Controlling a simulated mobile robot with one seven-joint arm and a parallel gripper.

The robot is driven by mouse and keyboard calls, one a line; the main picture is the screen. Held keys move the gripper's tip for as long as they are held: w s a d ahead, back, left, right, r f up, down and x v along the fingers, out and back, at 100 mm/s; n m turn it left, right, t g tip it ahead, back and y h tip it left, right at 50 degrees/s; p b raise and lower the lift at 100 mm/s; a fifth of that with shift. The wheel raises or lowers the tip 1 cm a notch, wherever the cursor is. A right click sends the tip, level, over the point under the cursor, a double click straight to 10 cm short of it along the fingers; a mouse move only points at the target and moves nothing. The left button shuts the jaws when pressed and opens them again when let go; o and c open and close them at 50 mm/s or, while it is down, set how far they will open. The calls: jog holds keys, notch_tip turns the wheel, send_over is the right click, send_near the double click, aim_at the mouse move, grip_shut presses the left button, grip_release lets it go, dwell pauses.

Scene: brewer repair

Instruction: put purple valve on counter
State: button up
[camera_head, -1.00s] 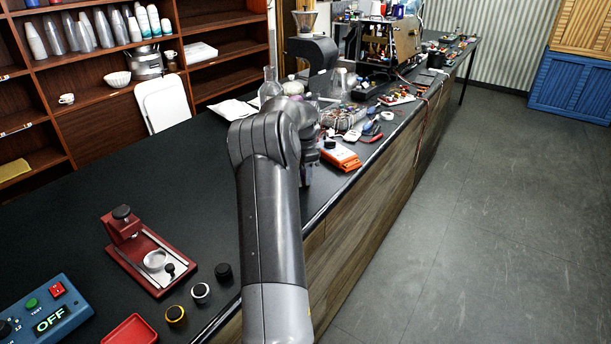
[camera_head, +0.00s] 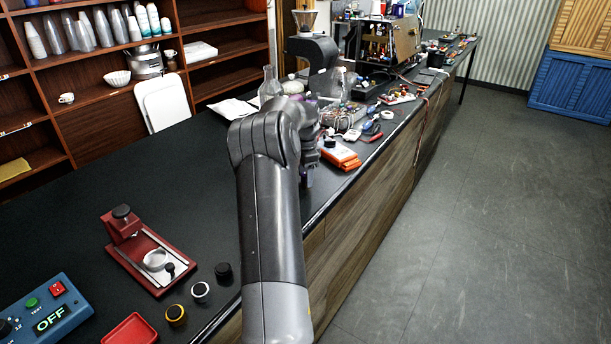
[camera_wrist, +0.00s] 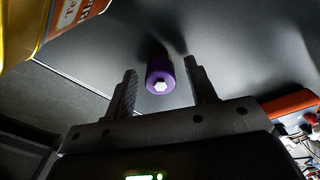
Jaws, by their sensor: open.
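The purple valve (camera_wrist: 160,76) shows in the wrist view as a short purple cylinder with a pale hexagonal end facing the camera. Its far end appears to meet the dark counter (camera_wrist: 228,45), where a shadow lies. My gripper (camera_wrist: 163,88) is open, with one finger on each side of the valve and a visible gap to both. In the head view, my gripper (camera_head: 308,172) points down over the counter (camera_head: 180,188) near its front edge, partly hidden by my arm. I cannot make out the valve there.
An orange box (camera_head: 341,155) lies just right of my gripper. A yellow tin (camera_wrist: 24,28) is close at upper left in the wrist view. Tools and parts crowd the counter beyond. A red stand (camera_head: 150,262) and a blue control box (camera_head: 45,312) stand nearer.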

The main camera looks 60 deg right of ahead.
aim_at(304, 174)
notch_tip(304, 174, up, 12)
jog(key=w+a+r+n, duration=0.1)
jog(key=a, duration=0.1)
jog(key=w+a+r+n, duration=0.1)
jog(key=a+r, duration=0.1)
jog(key=a, duration=0.1)
jog(key=w+a+r+t, duration=0.1)
jog(key=a, duration=0.2)
jog(key=shift+a+r+n, duration=0.1)
jog(key=shift+r+n, duration=0.2)
jog(key=shift+n, duration=0.1)
jog(key=a+r+n+t, duration=0.1)
jog(key=a+r+n, duration=0.25)
jog(key=a, duration=0.95)
jog(key=a+r+n+t, duration=0.1)
jog(key=a+r+n, duration=0.3)
jog(key=a, duration=0.8)
jog(key=s+a+f+n+t, duration=0.1)
jog(key=s+a+f+n, duration=0.2)
jog(key=s+a+n, duration=0.2)
jog(key=s+a+f+n, duration=0.2)
jog(key=s+a+n, duration=0.2)
jog(key=a, duration=0.7)
jog(key=s+a+f+n+t, duration=0.1)
jog(key=s+a+f+n, duration=0.2)
jog(key=s+a+n, duration=0.2)
jog(key=s+a, duration=0.2)
jog(key=a, duration=0.2)
jog(key=shift+f+n+t, duration=0.3)
jog(key=shift+n, duration=0.05)
